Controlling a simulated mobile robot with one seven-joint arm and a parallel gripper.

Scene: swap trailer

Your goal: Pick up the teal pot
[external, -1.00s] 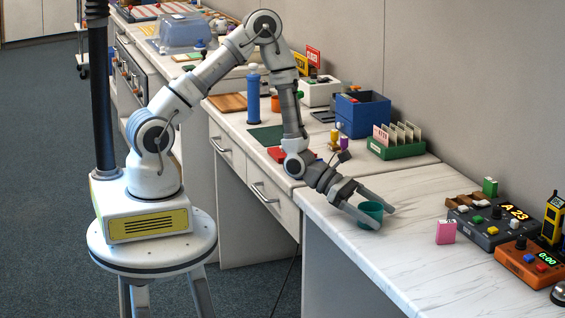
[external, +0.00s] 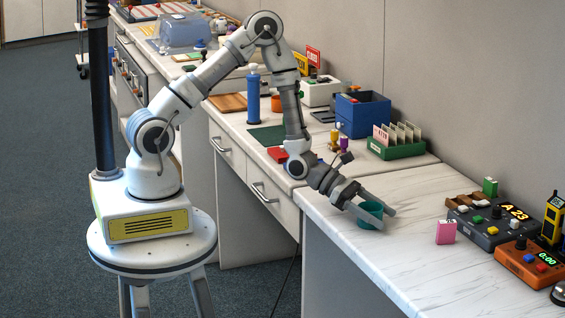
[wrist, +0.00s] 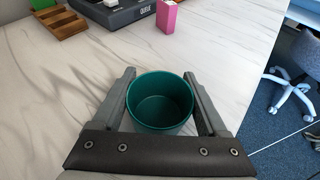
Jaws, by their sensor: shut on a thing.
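The teal pot (external: 370,214) is a small, open, empty round pot on the white marbled counter near its front edge. My gripper (external: 376,220) reaches down to it from the left in the external view. In the wrist view the pot (wrist: 160,101) is upright between the two grey fingers of my gripper (wrist: 159,92), one on each side. The fingers are shut on the pot's sides. The pot's base is hidden, so I cannot tell whether it touches the counter.
A pink box (external: 445,232) stands to the right on the counter. Beyond it are a grey device (external: 487,228) with buttons and an orange timer box (external: 522,265). A green card holder (external: 396,149) stands further back. Bare counter lies around the pot.

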